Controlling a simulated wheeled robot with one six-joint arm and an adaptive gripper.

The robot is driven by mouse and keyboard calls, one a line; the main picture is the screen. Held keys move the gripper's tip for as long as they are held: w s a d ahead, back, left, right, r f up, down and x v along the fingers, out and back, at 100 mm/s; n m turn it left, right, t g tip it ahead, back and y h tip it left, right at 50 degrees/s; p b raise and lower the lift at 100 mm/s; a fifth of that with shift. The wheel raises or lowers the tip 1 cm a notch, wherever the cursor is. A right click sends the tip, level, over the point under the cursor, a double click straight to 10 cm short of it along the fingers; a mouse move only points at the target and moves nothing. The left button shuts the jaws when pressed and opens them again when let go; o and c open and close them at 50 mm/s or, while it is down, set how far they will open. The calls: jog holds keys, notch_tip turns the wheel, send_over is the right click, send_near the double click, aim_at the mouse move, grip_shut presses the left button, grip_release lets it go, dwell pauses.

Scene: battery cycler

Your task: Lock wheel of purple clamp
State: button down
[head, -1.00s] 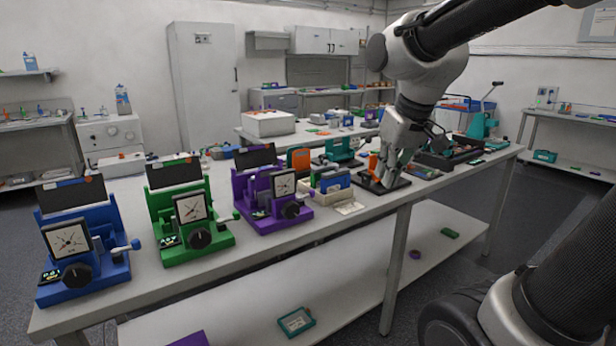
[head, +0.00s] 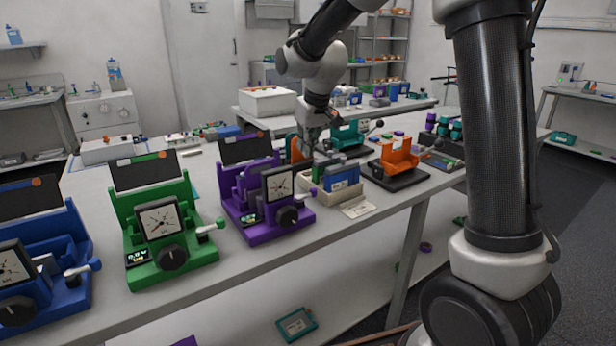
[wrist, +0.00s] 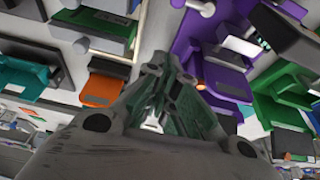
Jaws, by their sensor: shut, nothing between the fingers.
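The purple clamp (head: 235,205) stands on the table between the green clamp and the battery tray, and shows at the top right of the wrist view (wrist: 188,42). It has a square dial (head: 279,184) on its front and a black round knob (head: 287,216) below it. A dark panel (head: 245,149) stands at its back. My gripper (head: 309,152) is shut and empty, behind and to the right of the purple clamp, apart from its front knob. In the wrist view its fingers (wrist: 170,68) meet beside the purple clamp; contact cannot be told.
A green clamp (head: 186,194) and a blue clamp (head: 65,238) stand to the left. A beige tray (head: 340,192) with blue and green blocks, an orange device (head: 399,155) and a teal device (head: 348,137) stand to the right. The table's front strip is clear.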

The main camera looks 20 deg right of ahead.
aim_at(307, 194)
jog(key=x, duration=1)
jog(key=shift+s, duration=0.1)
jog(key=shift+s+d+r, duration=0.1)
jog(key=shift+s+d, duration=0.15)
jog(key=shift+s, duration=0.3)
jog(key=shift+s+d, duration=0.2)
jog(key=shift+s, duration=0.4)
jog(key=shift+s+d, duration=0.2)
jog(key=shift+s, duration=0.5)
